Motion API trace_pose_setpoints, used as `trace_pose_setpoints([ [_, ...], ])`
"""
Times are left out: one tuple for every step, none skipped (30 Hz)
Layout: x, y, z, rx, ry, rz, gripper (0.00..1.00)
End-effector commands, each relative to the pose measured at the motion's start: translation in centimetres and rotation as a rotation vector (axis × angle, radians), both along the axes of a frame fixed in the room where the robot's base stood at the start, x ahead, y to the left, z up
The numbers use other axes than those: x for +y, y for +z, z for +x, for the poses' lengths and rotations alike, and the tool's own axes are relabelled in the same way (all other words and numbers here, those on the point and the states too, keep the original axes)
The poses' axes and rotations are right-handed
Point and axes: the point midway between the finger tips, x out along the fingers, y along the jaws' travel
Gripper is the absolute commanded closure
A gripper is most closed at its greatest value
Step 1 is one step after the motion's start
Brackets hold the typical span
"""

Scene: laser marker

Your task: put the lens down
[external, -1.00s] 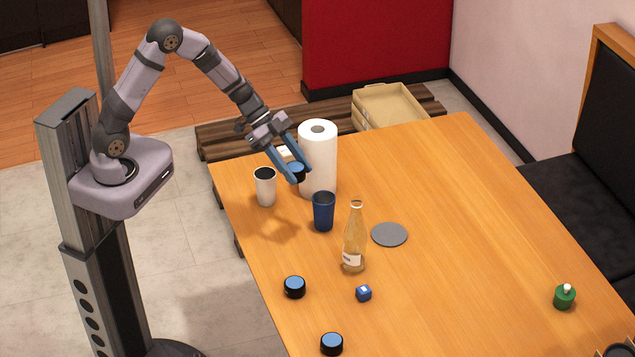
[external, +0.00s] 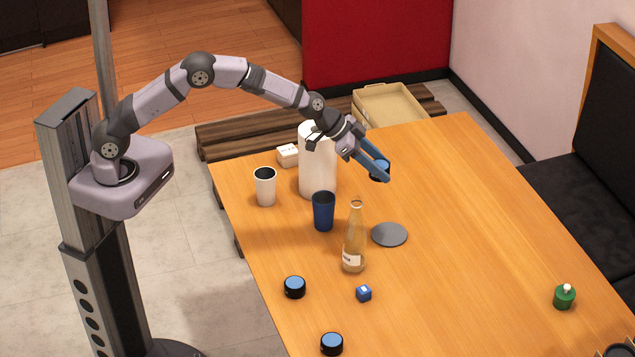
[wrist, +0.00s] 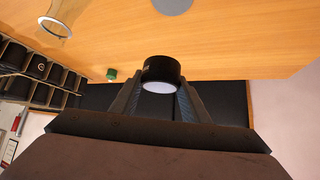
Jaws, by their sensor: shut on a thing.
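My gripper (external: 381,169) is shut on a lens (external: 379,173), a short black cylinder with a blue face in the external view. In the wrist view the lens (wrist: 161,74) sits between the two fingertips, with a pale round face showing. It is held above the table (external: 480,200), to the right of the paper towel roll. Two similar black lenses with blue tops stand on the table, one at the front left (external: 294,287) and one at the front edge of the picture (external: 332,344).
A grey disc (external: 389,235) lies below the gripper in the picture. A green bottle (external: 564,297) is far right. The table's right half is mostly clear.

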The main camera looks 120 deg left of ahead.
Motion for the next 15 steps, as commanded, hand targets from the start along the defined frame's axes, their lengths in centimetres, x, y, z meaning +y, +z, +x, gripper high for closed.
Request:
trace_pose_setpoints([
  [0.0, 0.2, 0.3, -0.002, 0.003, 0.001, 0.84],
  [0.0, 0.2, 0.5, -0.001, 0.006, 0.0, 0.84],
  [0.0, 0.3, 0.7, -0.001, 0.009, 0.0, 0.84],
  [0.0, 0.3, 0.8, -0.001, 0.011, 0.0, 0.84],
  [-0.1, 0.4, 1.0, -0.001, 0.015, 0.0, 0.84],
  [-0.1, 0.4, 1.2, 0.0, 0.019, -0.001, 0.84],
  [-0.1, 0.5, 1.3, 0.0, 0.023, 0.0, 0.84],
  [-0.1, 0.4, 1.5, -0.001, 0.025, -0.001, 0.84],
  [-0.1, -0.7, 1.3, 0.002, 0.026, -0.005, 0.84],
  [-0.1, -1.2, 1.3, 0.002, 0.027, -0.005, 0.84],
  [-0.1, -1.8, 1.3, 0.003, 0.027, -0.007, 0.84],
  [-0.1, -2.4, 1.3, 0.003, 0.028, -0.006, 0.84],
  [-0.1, -2.9, 1.2, 0.002, 0.028, -0.005, 0.84],
  [-0.1, -3.3, 1.3, 0.002, 0.027, -0.005, 0.84],
  [-0.1, -3.9, 1.3, 0.001, 0.026, -0.006, 0.84],
])
